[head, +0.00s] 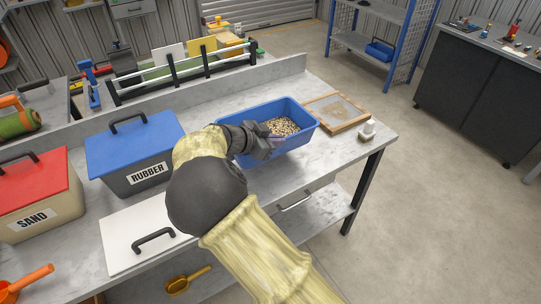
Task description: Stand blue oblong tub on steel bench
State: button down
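A blue oblong tub (297,116) with pale, grainy contents is at the right part of the grey steel bench (226,104). It looks level and seems to rest on the bench top, but my arm hides part of its base. My gripper (268,146) is at the tub's near left side, overlapping its rim and wall. My wrist and forearm cover the fingers in part, so I cannot tell whether they are closed on the rim.
A blue-lidded RUBBER bin (136,148), red-lidded SAND bin (38,188) and white handled panel (125,232) are left. A blue rack (400,62) stands behind.

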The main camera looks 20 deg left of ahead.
aim_at(245, 162)
notch_tip(245, 162, down, 4)
jog(key=shift+w, duration=0.15)
jog(key=shift+s+f+p, duration=0.2)
jog(key=shift+f+p, duration=0.3)
jog(key=shift+f, duration=1.45)
jog(key=c, duration=1.6)
grip_release()
jog(key=shift+f, duration=0.1)
jog(key=shift+c, duration=0.2)
jog(key=shift+s+a, duration=0.1)
jog(key=b+v, duration=0.1)
jog(key=v, duration=1.1)
jog(key=shift+b, duration=0.35)
